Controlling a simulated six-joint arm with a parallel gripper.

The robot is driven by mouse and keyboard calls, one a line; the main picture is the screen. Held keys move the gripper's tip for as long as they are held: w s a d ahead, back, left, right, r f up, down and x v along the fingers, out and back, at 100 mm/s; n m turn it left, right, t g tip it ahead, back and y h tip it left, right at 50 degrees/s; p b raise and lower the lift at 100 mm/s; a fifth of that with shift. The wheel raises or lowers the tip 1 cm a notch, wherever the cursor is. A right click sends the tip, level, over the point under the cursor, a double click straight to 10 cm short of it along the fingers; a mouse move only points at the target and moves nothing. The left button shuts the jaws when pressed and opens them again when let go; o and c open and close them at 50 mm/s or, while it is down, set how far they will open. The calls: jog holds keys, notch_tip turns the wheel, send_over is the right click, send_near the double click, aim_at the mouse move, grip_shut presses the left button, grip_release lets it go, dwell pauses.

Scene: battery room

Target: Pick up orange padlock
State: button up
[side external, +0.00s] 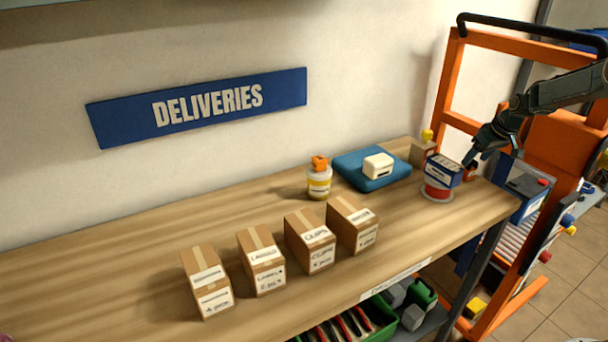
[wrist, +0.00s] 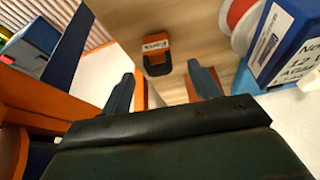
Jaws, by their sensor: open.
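The orange padlock (wrist: 158,66) is a small orange and dark piece with a white label, lying on the wooden table. In the wrist view it appears between and beyond my fingertips, with a gap on both sides. In the side external view it shows as a small orange patch (side external: 470,173) near the table's right end, partly hidden by my gripper. My gripper (side external: 472,160) is open and empty, just above and beside the padlock. Its two blue-grey fingers (wrist: 163,88) stand apart in the wrist view.
A blue-and-white battery box (side external: 443,170) sits on a red reel (side external: 437,193) close to the padlock; the box (wrist: 290,45) is at right in the wrist view. An orange frame (side external: 520,250) stands beyond the table's end. Several cartons (side external: 265,262) stand farther left.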

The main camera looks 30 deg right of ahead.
aim_at(474, 161)
jog(key=shift+x, duration=2.5)
jog(key=c, duration=1.1)
